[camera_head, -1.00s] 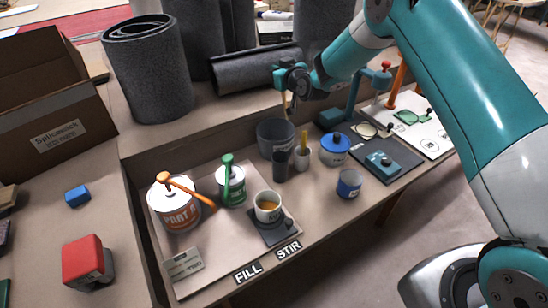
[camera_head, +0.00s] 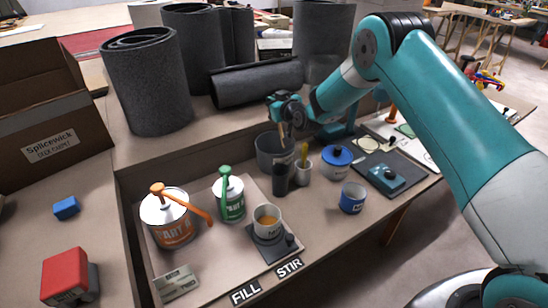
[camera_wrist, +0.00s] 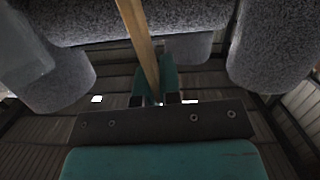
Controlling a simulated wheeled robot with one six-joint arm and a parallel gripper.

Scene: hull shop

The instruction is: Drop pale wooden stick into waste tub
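The pale wooden stick (camera_head: 282,131) hangs from my gripper (camera_head: 284,112), with its lower end over the mouth of the grey waste tub (camera_head: 264,156) or just inside it; I cannot tell how deep. In the wrist view, the stick (camera_wrist: 138,40) runs up from between the two teal fingers of my gripper (camera_wrist: 154,88), which are shut on it. The tub stands upright on the bench behind the dark cup, its inside mostly hidden.
A dark cup (camera_head: 281,180), a light cup with a yellow-handled tool (camera_head: 303,172) and a blue-lidded can (camera_head: 336,163) stand close to the tub. Grey rolls (camera_head: 258,82) lie and stand behind. Paint cans with pumps (camera_head: 167,219) are at left.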

